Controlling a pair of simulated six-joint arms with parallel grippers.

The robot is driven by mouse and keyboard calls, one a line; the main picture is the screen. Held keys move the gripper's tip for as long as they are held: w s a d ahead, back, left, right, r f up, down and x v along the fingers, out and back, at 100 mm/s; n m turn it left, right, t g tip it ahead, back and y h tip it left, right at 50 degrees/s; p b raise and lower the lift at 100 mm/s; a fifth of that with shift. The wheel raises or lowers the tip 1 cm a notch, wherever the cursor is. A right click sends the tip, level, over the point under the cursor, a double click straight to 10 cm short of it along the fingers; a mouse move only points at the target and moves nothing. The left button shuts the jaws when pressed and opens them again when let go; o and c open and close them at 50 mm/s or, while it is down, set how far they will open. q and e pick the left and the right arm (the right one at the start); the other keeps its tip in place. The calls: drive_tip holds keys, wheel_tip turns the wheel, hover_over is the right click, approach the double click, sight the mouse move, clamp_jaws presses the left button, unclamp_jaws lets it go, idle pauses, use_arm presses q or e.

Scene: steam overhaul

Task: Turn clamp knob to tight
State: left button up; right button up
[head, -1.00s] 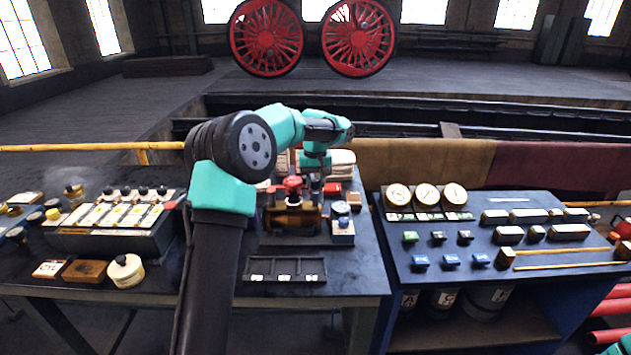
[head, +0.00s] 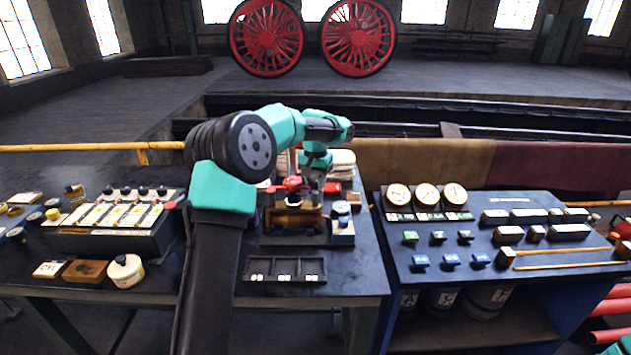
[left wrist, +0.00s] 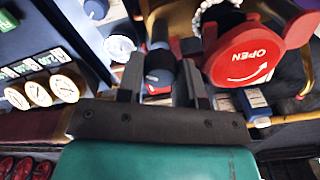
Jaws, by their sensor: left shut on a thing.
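The clamp fixture with a brass-coloured body (head: 293,219) stands on the left bench, with a red handwheel (head: 293,184) on top. In the left wrist view the red wheel (left wrist: 245,55) reads OPEN with a curved arrow, to the right of the fingers. My left gripper (head: 317,184) reaches down just right of the wheel. In the left wrist view its fingers are shut on a dark round knob (left wrist: 160,68), which I take to be the clamp knob. The fingers hide part of it, and its tight mark cannot be read.
A small compartment tray (head: 285,280) lies in front of the fixture. A switch panel (head: 115,240) and a white round tin (head: 126,270) are at left. The right bench carries three gauges (head: 426,197) and several blocks. Bare bench top lies around the tray.

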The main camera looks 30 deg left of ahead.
sight(316, 180)
use_arm(q)
drive_tip(key=m, duration=0.5)
drive_tip(key=shift+m, duration=0.3)
drive_tip(key=m, duration=0.5)
drive_tip(key=shift+m, duration=0.4)
drive_tip(key=o, duration=0.6)
drive_tip(key=shift+o, duration=0.2)
drive_tip(key=shift+r, duration=0.1)
wheel_tip(316, 180, up, 17)
drive_tip(key=shift+r, duration=0.15)
idle(0.4)
